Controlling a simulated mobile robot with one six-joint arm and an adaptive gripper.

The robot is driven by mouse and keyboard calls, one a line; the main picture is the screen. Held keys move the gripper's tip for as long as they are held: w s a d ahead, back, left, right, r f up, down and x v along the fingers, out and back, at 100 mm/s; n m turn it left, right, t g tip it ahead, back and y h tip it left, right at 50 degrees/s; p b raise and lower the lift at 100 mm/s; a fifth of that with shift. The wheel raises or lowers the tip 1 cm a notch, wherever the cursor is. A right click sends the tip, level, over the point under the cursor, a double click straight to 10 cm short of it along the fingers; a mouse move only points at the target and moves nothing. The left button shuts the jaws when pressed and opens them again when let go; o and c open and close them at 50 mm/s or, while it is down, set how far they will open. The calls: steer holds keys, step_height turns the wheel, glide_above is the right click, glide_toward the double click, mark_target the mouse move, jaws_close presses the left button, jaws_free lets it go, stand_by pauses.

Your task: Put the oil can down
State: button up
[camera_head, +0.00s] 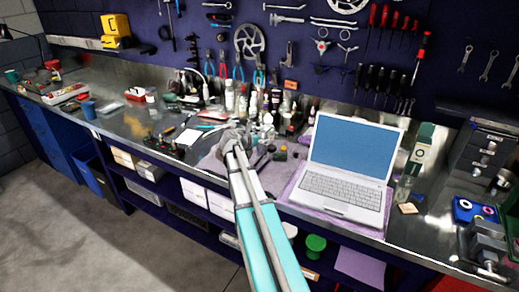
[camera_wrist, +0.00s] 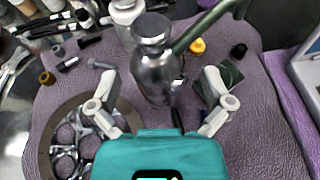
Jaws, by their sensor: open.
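A shiny silver oil can (camera_wrist: 157,82) with a dark green spout shows in the wrist view. It looks upright on the purple mat (camera_wrist: 255,135), though its base is partly hidden. My gripper (camera_wrist: 160,84) is open, with one pale finger on each side of the can and visible gaps between them. In the head view my gripper (camera_head: 236,142) is over the mat, left of the laptop. I cannot clearly make out the can there.
A round metal ring with a spoked centre (camera_wrist: 72,138) lies left of my gripper. A yellow cap (camera_wrist: 197,46) and small dark parts lie behind. An open laptop (camera_head: 340,165) stands to the right, and bottles crowd the bench behind. Bare mat shows at the wrist view's right.

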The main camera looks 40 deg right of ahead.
steer(key=shift+x, duration=0.8)
steer(key=c, duration=1.3)
